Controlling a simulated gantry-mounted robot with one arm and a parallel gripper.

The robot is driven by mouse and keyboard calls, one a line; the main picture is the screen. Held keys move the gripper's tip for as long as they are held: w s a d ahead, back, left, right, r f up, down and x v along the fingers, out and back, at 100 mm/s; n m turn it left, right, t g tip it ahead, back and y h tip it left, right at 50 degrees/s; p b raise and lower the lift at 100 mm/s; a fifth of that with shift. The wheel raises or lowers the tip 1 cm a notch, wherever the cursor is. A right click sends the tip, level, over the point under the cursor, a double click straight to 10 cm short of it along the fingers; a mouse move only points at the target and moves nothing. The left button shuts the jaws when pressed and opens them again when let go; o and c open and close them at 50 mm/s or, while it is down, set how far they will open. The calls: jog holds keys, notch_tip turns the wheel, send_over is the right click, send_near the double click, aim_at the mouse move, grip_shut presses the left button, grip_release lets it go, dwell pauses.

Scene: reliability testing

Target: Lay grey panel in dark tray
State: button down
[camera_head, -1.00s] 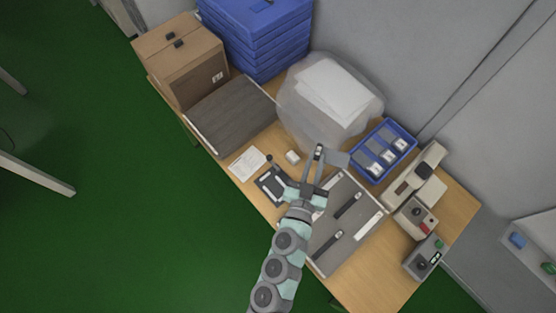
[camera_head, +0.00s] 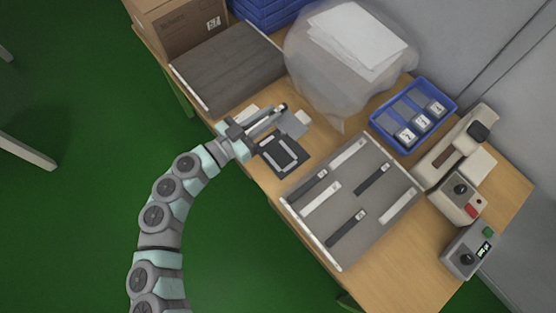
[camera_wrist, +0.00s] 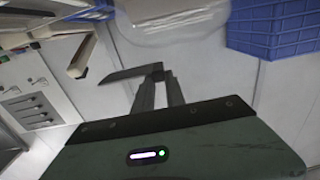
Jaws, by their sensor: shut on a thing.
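My gripper (camera_head: 277,112) is over the left part of the bench and is shut on the grey panel (camera_head: 294,124), a thin flat plate that sticks out from the fingers to the right. In the wrist view the panel (camera_wrist: 118,77) juts to the left from the fingers (camera_wrist: 158,85). The dark tray (camera_head: 263,152), a small black holder with pale lines around a grey middle, lies on the bench just below the panel in the head view. The panel looks raised above the bench, apart from the tray; its exact height is unclear.
A large grey board (camera_head: 333,228) with black and white strips lies right of the tray. A blue bin (camera_head: 385,137) with labelled pieces, a clear bag (camera_head: 310,75), a ribbed grey mat (camera_head: 228,65) and a cardboard box (camera_head: 180,30) surround it. Control boxes (camera_head: 467,250) stand at right.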

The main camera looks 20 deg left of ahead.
jog(key=a, duration=0.1)
jog(key=a+b, duration=0.1)
jog(key=shift+s+a+r, duration=0.35)
jog(key=shift+s, duration=0.05)
jog(key=shift+f, duration=0.1)
jog(key=b, duration=0.7)
send_over(262, 150)
notch_tip(262, 150, down, 14)
jog(key=shift+f, duration=2.2)
jog(key=shift+s+f, duration=0.1)
jog(key=shift+f, duration=0.45)
jog(key=shift+f, duration=0.2)
jog(key=c, duration=1.4)
grip_release()
